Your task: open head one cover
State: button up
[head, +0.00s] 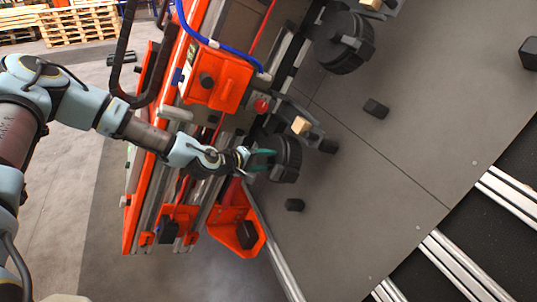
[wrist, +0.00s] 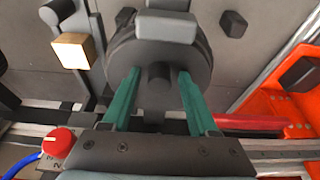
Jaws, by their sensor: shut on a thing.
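A round black cover (head: 289,158) with a ribbed rim sits at the lower head of the orange-framed machine; I take it for the head one cover. My gripper (head: 264,160), with green fingers, reaches it from the left. In the wrist view the cover (wrist: 195,52) fills the top middle, with a dark central stub (wrist: 158,76). The fingers of my gripper (wrist: 159,74) lie either side of this stub. They are shut on part of the cover; the exact contact is hard to see.
A similar black round head (head: 343,43) is farther up the machine. An orange box (head: 217,78), a red knob (head: 261,105) and a wooden-coloured block (head: 301,125) are close above my gripper. An orange bracket (head: 235,222) is below. Blue hose (head: 215,42) runs overhead.

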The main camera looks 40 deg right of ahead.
jog(key=shift+d+r, duration=0.1)
jog(key=shift+d, duration=0.3)
jog(key=shift+w+a, duration=0.1)
jog(key=shift+w, duration=0.05)
jog(key=shift+w+r, duration=0.1)
jog(key=shift+w, duration=0.2)
grip_shut()
jog(key=shift+w+a+r, duration=0.25)
jog(key=shift+w+a, duration=0.1)
jog(key=shift+w, duration=0.05)
jog(key=shift+w+a, duration=0.15)
jog(key=shift+w+a+r, duration=0.2)
jog(key=shift+w+a, duration=0.1)
jog(key=shift+w, duration=0.15)
jog(key=shift+w+a+r, duration=0.2)
jog(key=shift+w+a, duration=0.05)
jog(key=shift+w, duration=0.3)
